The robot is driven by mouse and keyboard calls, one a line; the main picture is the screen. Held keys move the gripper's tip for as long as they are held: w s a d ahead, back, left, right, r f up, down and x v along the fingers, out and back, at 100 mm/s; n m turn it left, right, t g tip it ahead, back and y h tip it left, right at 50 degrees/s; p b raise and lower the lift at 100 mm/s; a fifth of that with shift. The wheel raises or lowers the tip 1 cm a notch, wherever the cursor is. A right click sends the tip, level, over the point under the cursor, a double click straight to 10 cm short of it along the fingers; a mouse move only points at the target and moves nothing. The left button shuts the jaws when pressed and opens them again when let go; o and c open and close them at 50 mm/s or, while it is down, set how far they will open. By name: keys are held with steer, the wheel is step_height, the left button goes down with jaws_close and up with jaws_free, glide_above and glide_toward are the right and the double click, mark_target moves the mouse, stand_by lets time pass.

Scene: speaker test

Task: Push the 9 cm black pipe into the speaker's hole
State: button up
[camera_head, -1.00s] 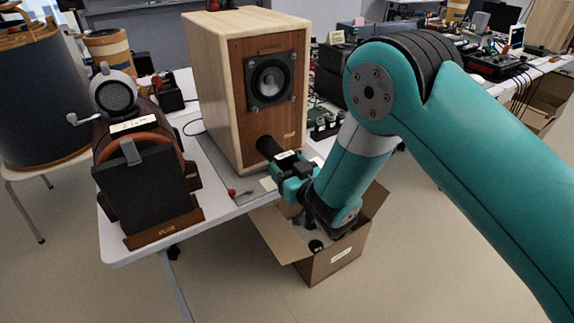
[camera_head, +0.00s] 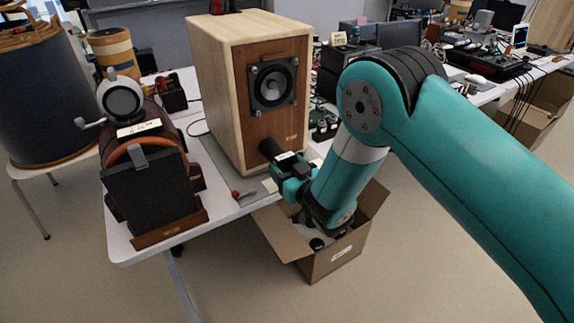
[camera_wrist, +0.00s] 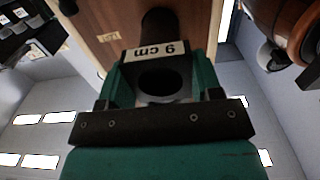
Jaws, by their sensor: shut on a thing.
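The speaker (camera_head: 220,75) is a tall wooden box with a darker front panel and a round driver near the top; it stands on the white table. My gripper (camera_head: 290,177) is in front of its lower front and shut on the black pipe (camera_head: 269,149). In the wrist view the pipe (camera_wrist: 160,24) sits between the fingers (camera_wrist: 161,90), with a white "9 cm" label on its holder part. The pipe's far end meets the lower front panel (camera_wrist: 105,20). The hole is hidden behind the pipe, so I cannot tell how deep the pipe is in.
A wooden device with a black front plate (camera_head: 148,195) stands left of the speaker. A small red-tipped item (camera_head: 236,194) lies near the table edge. An open cardboard box (camera_head: 330,262) is on the floor below my gripper.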

steer(key=shift+w+a+r+p, duration=0.1)
steer(key=shift+w+a+p, duration=0.35)
steer(key=shift+p, duration=1.95)
steer(key=shift+w+p, duration=0.25)
steer(key=shift+p, duration=1.9)
steer(key=shift+w, duration=0.15)
